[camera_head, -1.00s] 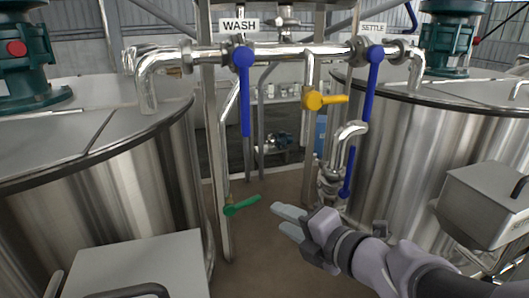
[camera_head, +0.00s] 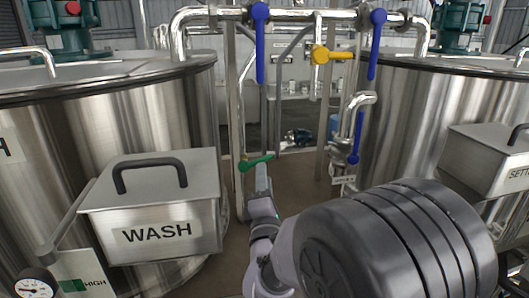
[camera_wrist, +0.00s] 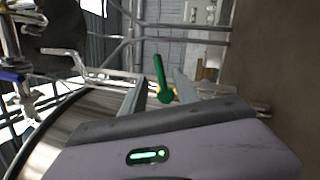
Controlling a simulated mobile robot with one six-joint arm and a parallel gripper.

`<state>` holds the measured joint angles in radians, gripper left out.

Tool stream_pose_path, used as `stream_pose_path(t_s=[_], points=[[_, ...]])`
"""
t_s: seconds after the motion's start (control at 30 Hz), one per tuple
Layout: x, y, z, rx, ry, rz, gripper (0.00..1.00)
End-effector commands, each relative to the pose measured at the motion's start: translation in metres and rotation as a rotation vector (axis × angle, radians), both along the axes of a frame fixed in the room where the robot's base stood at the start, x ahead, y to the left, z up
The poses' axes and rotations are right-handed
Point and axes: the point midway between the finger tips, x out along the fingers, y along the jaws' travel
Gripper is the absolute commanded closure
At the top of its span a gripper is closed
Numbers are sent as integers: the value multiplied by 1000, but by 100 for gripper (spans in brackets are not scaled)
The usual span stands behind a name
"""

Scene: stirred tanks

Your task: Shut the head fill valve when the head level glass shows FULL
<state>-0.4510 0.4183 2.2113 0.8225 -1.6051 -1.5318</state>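A green valve handle (camera_head: 257,161) sits on a thin upright pipe between the two tanks. It points right and slightly up in the head view. My gripper (camera_head: 263,180) is just below and in front of it. In the wrist view the green handle (camera_wrist: 160,78) shows between the two fingers of my gripper (camera_wrist: 158,92), which are apart. I cannot tell whether either finger touches the handle. A yellow valve handle (camera_head: 334,55) is higher up and lies level. No label names the head fill valve, and I can make out no head level glass.
Blue handles (camera_head: 260,42) (camera_head: 376,45) hang from the upper pipe, and a smaller blue one (camera_head: 356,138) is lower right. The WASH box (camera_head: 155,210) and left tank (camera_head: 110,110) stand close on the left. A SETTLE box (camera_head: 490,160) and right tank (camera_head: 430,110) are right.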

Motion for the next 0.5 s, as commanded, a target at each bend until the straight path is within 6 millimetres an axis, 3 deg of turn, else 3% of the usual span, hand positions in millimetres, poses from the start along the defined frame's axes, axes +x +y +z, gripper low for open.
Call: stream_pose_path(t_s=[0.2, 0.5], points=[[56, 5, 15, 1, -2, 0, 64], [95, 9, 25, 1, -1, 1, 64]])
